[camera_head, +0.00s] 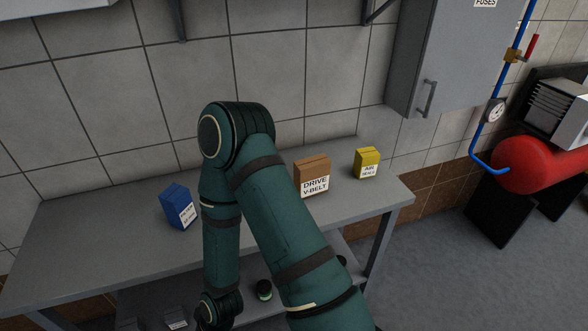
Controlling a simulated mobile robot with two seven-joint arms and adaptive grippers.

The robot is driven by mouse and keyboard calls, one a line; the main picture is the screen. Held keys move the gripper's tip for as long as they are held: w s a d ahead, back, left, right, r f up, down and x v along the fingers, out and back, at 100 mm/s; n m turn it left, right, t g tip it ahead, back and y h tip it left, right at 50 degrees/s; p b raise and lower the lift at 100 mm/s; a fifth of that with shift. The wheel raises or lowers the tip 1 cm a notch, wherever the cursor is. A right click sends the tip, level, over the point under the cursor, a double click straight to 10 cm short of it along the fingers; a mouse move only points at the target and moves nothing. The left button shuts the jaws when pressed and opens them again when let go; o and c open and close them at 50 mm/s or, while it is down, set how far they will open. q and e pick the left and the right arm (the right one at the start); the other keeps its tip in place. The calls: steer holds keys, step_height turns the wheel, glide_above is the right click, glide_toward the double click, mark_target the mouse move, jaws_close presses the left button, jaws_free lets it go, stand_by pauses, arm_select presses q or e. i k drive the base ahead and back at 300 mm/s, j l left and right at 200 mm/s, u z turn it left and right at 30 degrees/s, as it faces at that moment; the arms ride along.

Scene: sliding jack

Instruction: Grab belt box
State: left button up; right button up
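The belt box (311,177) is a brown carton labelled "DRIVE V-BELT". It stands upright on the grey table, right of the middle, close to the wall side. One of my green arms rises from the lower right in front of the table and bends back down to the left of the box. The arm passes close to the box in the picture; I cannot tell the gap. No gripper fingers can be made out on either arm.
A blue box (176,205) stands on the table (95,232) at the left, and a yellow box (367,162) at the right. A lower shelf holds small items. A grey fuse cabinet (437,60) hangs above right. A red tank (540,165) with blue pipe stands at far right.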

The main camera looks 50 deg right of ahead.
mark_target(311, 175)
steer(key=z, duration=1.8)
steer(key=i+l+z, duration=0.1)
steer(key=l, duration=0.25)
steer(key=i+l+z, duration=0.1)
steer(key=i+l, duration=0.2)
